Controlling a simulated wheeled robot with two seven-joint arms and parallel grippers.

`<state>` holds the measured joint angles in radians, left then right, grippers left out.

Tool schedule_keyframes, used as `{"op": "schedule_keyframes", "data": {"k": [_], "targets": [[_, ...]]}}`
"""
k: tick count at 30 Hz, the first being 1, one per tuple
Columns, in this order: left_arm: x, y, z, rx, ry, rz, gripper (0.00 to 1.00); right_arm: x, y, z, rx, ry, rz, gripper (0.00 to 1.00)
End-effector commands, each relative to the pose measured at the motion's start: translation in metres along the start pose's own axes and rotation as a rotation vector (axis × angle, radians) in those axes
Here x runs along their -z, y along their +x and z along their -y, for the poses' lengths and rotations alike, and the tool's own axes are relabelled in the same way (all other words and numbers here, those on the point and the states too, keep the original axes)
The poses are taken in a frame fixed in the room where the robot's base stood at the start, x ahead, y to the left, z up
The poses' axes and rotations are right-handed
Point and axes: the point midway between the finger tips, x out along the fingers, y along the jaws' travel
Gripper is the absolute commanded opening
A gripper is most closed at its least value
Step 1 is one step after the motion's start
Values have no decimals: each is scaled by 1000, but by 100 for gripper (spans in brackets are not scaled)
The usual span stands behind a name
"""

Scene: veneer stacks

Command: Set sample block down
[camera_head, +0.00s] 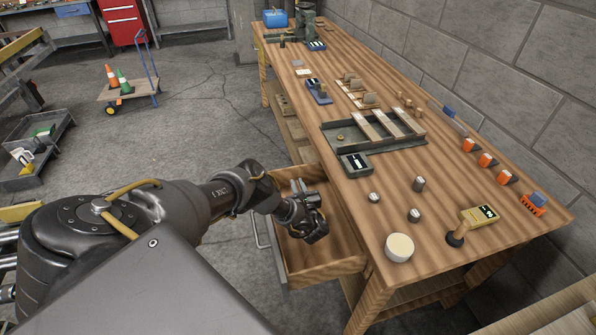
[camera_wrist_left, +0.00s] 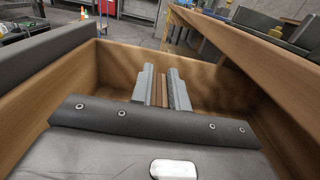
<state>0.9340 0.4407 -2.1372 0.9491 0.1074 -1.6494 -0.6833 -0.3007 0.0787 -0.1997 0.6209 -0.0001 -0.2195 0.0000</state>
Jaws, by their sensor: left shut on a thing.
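My left gripper (camera_head: 299,188) reaches into or just over the open wooden drawer (camera_head: 335,262) at the workbench's front. In the left wrist view, the fingers of the gripper (camera_wrist_left: 162,80) are shut on a brown wooden sample block (camera_wrist_left: 160,94), which shows as a narrow strip between them. The drawer's wooden wall (camera_wrist_left: 215,80) stands around and beyond the fingers. The block is hidden by the hand in the head view. I cannot tell whether it touches the drawer floor. My right gripper is not in view.
The workbench (camera_head: 350,205) stands right of the drawer.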

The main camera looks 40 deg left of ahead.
Motion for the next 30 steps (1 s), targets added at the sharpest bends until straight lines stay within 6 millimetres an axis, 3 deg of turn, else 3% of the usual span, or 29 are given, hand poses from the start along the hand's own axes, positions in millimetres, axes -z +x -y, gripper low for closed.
{"op": "schedule_keyframes", "data": {"k": [8,9,13,21,26,30], "targets": [[5,0,0,1,1,0,0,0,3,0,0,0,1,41],[6,0,0,1,1,0,22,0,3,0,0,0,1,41],[5,0,0,0,1,0,38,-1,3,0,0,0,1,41],[4,0,0,0,0,0,38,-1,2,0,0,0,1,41],[-14,0,0,0,-1,0,38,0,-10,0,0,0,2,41],[-12,-29,0,2,3,-3,38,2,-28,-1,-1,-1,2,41]]}}
